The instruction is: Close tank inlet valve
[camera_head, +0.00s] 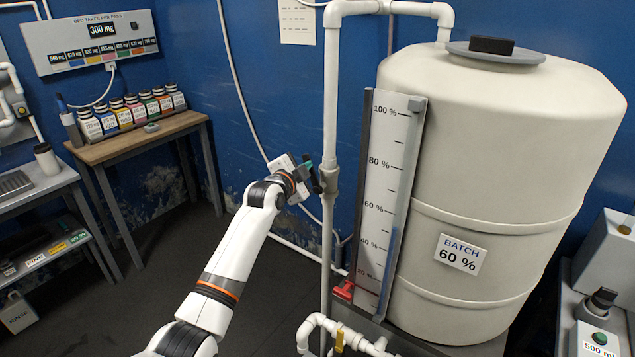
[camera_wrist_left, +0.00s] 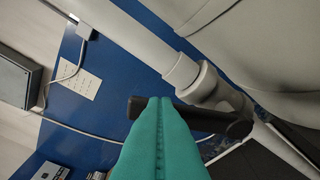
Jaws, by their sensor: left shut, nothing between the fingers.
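The tank (camera_head: 490,170) is a large cream cylinder with a "BATCH 60 %" label, at the right. A white pipe (camera_head: 334,100) runs vertically at its left, with a grey valve body (camera_head: 331,180) on it. In the left wrist view the valve body (camera_wrist_left: 215,88) carries a black lever handle (camera_wrist_left: 195,119), lying at an angle to the pipe. My left gripper (camera_head: 312,172) is beside the valve, shut and empty. Its teal fingertips (camera_wrist_left: 160,102) overlap the lever in the wrist view; I cannot tell whether they touch it. My right gripper is out of view.
A level gauge (camera_head: 385,170) stands between pipe and tank. A red handle (camera_head: 344,289) is low at its foot. A wooden table (camera_head: 150,140) with several coloured bottles is at the back left. The dark floor (camera_head: 160,270) left of my arm is clear.

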